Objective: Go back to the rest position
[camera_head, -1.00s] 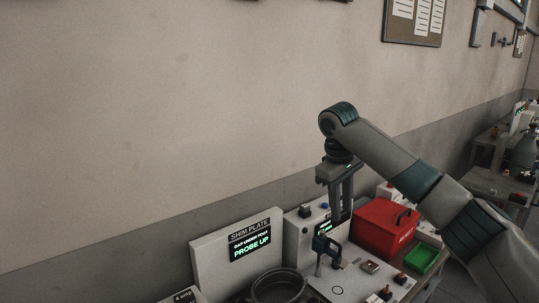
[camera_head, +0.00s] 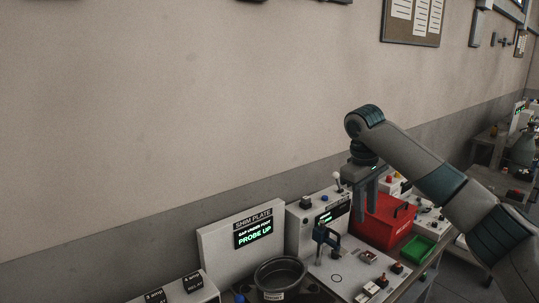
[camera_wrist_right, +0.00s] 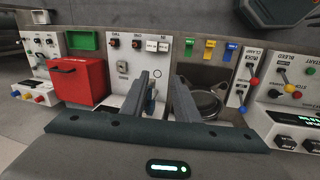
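My right gripper (camera_head: 366,215) hangs fingers down above the workbench, in front of the red box as the head view sees it. In the right wrist view the gripper (camera_wrist_right: 164,88) has its two fingers apart with nothing between them; the bench panel shows in the gap. My left gripper is in neither view.
Below stand the red box (camera_head: 385,222), a green tray (camera_head: 419,248), a dark round pot (camera_head: 280,277) and a shim plate display (camera_head: 255,232) reading "PROBE UP".

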